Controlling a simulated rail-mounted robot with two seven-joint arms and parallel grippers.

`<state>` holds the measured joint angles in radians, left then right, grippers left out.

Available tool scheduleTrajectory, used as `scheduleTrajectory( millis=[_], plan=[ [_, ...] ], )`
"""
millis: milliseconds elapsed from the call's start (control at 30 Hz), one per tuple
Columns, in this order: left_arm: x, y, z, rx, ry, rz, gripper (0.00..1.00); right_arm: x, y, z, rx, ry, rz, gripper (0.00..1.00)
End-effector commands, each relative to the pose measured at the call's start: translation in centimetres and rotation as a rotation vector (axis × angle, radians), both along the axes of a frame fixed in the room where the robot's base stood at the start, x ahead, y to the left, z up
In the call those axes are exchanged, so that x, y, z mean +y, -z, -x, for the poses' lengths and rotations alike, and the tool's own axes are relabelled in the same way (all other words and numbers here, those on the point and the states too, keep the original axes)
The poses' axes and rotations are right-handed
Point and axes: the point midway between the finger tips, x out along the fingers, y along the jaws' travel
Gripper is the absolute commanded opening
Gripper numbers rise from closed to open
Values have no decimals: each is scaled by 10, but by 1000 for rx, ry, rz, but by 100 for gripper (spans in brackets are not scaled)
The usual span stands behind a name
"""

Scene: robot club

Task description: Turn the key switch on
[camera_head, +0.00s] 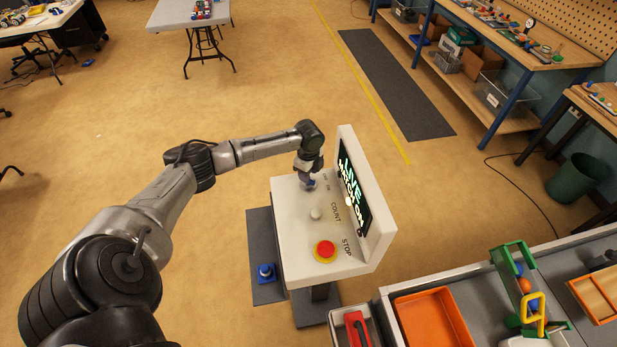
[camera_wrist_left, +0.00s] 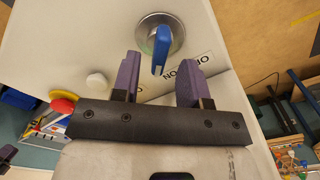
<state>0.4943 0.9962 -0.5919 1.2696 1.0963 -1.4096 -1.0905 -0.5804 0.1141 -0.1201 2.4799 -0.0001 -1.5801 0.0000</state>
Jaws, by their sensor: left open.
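The key switch (camera_wrist_left: 174,41) is a round silver plate with a blue key (camera_wrist_left: 161,47) standing out of it, beside a label (camera_wrist_left: 185,72) reading OFF and ON. It is on the pale console (camera_head: 291,245). My left gripper (camera_wrist_left: 157,68) is open in the left wrist view, its purple fingers apart on either side of the key's near end, with gaps visible. In the head view my left gripper (camera_head: 308,181) is over the far end of the console top and covers most of the switch.
The console also carries a white knob (camera_head: 316,213), a red STOP button (camera_head: 325,250) on yellow, and an upright panel with a lit screen (camera_head: 352,190). A workbench with an orange tray (camera_head: 432,318) stands at the lower right. The floor to the left is open.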

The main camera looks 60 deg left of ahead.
Motion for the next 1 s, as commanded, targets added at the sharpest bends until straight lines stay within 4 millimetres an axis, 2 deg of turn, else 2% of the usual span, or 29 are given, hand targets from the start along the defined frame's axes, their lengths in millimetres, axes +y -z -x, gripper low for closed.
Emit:
scheduleTrajectory(
  millis=[200,500,700,1000],
  plan=[
    [1,-45,-1,-4,1,-2,40,0,6,0,0,-1,1,44],
    [0,-92,0,-2,1,-1,40,-3,12,0,0,-6,9,44],
    [0,-107,0,0,2,1,40,-3,13,0,-1,-7,11,44],
    [0,-111,0,1,1,0,40,-2,13,0,0,-5,7,44]
  ],
)
